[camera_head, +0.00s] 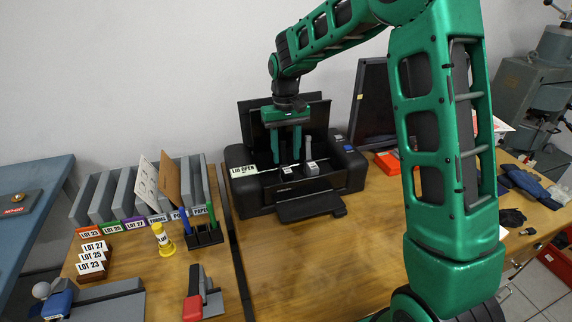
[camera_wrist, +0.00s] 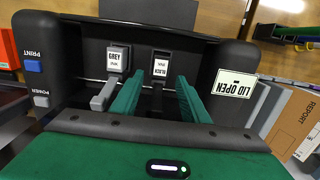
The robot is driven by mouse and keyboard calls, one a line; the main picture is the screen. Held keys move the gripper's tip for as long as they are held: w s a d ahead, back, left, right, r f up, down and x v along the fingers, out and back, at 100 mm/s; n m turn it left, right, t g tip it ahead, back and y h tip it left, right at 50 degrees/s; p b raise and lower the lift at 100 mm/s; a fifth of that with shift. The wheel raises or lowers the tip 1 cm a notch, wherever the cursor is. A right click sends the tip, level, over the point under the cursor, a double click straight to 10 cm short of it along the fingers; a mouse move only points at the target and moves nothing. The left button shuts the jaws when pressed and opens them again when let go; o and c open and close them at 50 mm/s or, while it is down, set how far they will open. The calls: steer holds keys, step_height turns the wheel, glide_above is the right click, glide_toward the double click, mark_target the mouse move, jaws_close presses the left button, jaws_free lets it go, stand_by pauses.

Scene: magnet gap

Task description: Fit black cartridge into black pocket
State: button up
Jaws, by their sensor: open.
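The black printer (camera_head: 340,178) stands on the table with its lid raised. In the wrist view, a dark piece with a BLACK label (camera_wrist: 160,66) stands in the right-hand slot, its dark tab (camera_wrist: 157,98) running back between my fingers; I take it for the black cartridge. My gripper (camera_head: 286,160) reaches down into the printer. Its green fingers (camera_wrist: 157,82) are open, one on each side of that tab, with visible gaps. The black pocket is hidden beneath, and I cannot tell how deep the cartridge sits. Beside it is the grey cartridge (camera_head: 312,168), labelled GREY in the wrist view (camera_wrist: 115,60).
The raised lid (camera_head: 252,118) stands behind my gripper. A monitor (camera_head: 370,100) is to the right. The table in front of the printer is clear.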

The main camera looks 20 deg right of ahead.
mark_target(286, 167)
step_height(286, 167, up, 7)
steer(key=s+d+r+m, duration=0.2)
steer(key=s+d+r, duration=0.1)
steer(key=s+d, duration=0.6)
steer(key=s+d+f+m, duration=0.1)
steer(key=s+d, duration=0.1)
steer(key=s, duration=0.8)
steer(key=s+d+f+m, duration=0.1)
steer(key=s+d+m, duration=0.1)
steer(key=s, duration=0.8)
steer(key=s+d+f+m, duration=0.1)
steer(key=s+d, duration=0.3)
steer(key=s, duration=0.6)
steer(key=shift+d+f+t, duration=0.25)
steer(key=shift+f+t, duration=0.15)
steer(key=shift+f, duration=0.15)
steer(key=shift+w+f, duration=0.25)
steer(key=shift+w, duration=0.3)
